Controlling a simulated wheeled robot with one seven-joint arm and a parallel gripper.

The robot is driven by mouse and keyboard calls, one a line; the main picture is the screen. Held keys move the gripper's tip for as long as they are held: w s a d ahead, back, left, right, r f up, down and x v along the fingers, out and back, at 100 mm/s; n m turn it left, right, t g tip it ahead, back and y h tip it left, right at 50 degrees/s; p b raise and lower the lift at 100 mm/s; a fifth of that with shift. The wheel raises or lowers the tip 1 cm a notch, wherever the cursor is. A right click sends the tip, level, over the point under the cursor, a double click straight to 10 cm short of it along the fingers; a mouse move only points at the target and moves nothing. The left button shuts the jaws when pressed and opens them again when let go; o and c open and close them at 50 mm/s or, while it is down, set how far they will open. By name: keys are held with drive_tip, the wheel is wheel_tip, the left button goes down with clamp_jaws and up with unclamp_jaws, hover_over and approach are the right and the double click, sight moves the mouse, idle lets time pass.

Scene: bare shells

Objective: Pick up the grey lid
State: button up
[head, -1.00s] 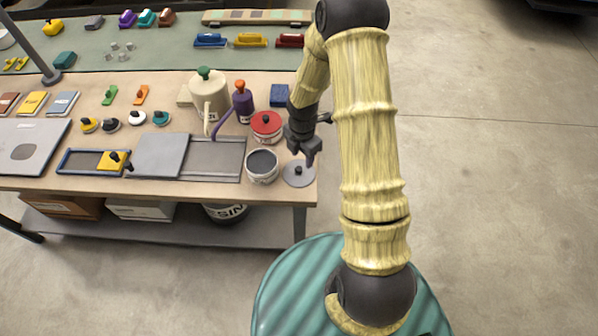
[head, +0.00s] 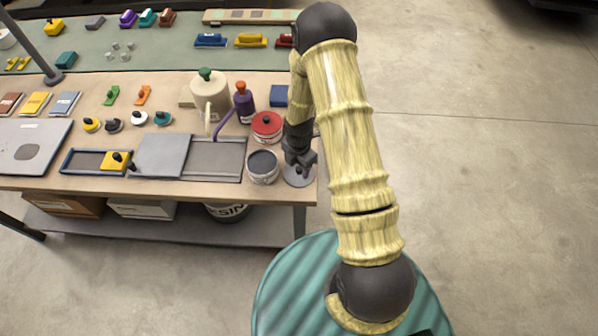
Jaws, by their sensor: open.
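The grey lid (head: 293,181) is a flat disc lying on the wooden bench near its front right corner. Its dark knob, visible a second ago, is now hidden by my gripper (head: 301,169). My gripper points down right over the lid's middle, with its jaws open. Whether the fingers stand around the knob or above it, I cannot tell.
An open can (head: 263,166) with grey contents stands just left of the lid. A can with a red lid (head: 267,125) is behind it. The bench's right edge is close to the lid.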

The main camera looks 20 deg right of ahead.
sight(299, 168)
drive_tip(key=shift+c, duration=0.5)
clamp_jaws()
wheel_tip(299, 168, up, 10)
drive_tip(key=b, duration=0.2)
idle(0.6)
